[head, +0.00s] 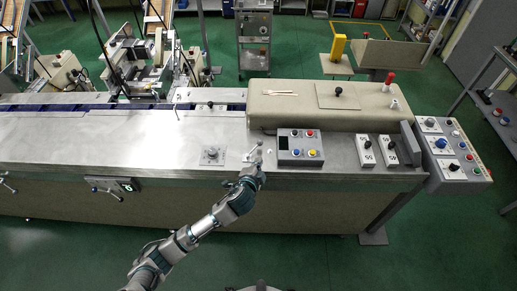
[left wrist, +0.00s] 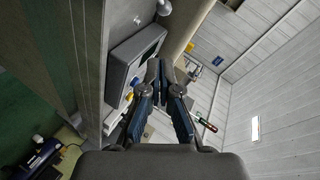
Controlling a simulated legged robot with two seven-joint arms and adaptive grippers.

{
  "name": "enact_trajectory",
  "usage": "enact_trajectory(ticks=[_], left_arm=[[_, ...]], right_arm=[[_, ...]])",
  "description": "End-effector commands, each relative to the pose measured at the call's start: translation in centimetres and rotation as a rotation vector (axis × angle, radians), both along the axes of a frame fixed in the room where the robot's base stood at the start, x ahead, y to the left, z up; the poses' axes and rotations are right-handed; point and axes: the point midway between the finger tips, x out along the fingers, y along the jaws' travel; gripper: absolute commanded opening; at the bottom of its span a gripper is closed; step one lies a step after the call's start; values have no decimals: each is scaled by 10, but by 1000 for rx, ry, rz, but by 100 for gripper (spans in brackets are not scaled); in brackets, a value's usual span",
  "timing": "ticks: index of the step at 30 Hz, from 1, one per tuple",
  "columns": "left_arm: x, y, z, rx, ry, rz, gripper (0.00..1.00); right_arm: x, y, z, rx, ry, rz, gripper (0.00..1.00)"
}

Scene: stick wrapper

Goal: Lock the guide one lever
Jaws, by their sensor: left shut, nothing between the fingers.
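My left gripper (head: 257,157) reaches over the front edge of the machine's table, just left of the grey button box. In the left wrist view its blue-grey fingers (left wrist: 164,88) are together, with nothing between them. A small lever fitting on a light plate (head: 246,157) is partly hidden by the gripper; I cannot tell its lock position or whether it is touched. A round knob on a plate (head: 211,155) sits further left. A rod with a dark, red-ended handle (left wrist: 207,124) shows right of the fingers in the wrist view. No label shows which is guide one.
The button box (head: 300,147) stands close right of the gripper and also shows in the wrist view (left wrist: 130,60). A beige cover (head: 325,110) rises behind it. Switch plates (head: 365,150) and a control panel (head: 452,150) lie further right. The tabletop at left is largely clear.

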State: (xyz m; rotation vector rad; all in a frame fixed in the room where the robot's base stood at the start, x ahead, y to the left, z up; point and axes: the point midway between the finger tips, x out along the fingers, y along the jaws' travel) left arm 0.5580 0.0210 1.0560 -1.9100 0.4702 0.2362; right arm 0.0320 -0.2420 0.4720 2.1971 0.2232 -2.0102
Motion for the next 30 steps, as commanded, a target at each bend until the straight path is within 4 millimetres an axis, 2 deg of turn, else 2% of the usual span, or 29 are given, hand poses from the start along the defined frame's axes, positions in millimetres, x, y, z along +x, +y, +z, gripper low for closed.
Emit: enact_trajectory(ticks=[5,15,21,30], left_arm=[[25,-5,-10,3,1,2,0],[89,-19,-38,2,2,2,0],[105,-4,-52,2,1,1,0],[111,1,-58,0,1,1,0]], right_arm=[[0,-5,2,-6,0,1,0],[0,-6,4,-7,-1,0,0],[0,-2,6,-3,-1,-1,0],[0,3,6,3,0,-3,0]])
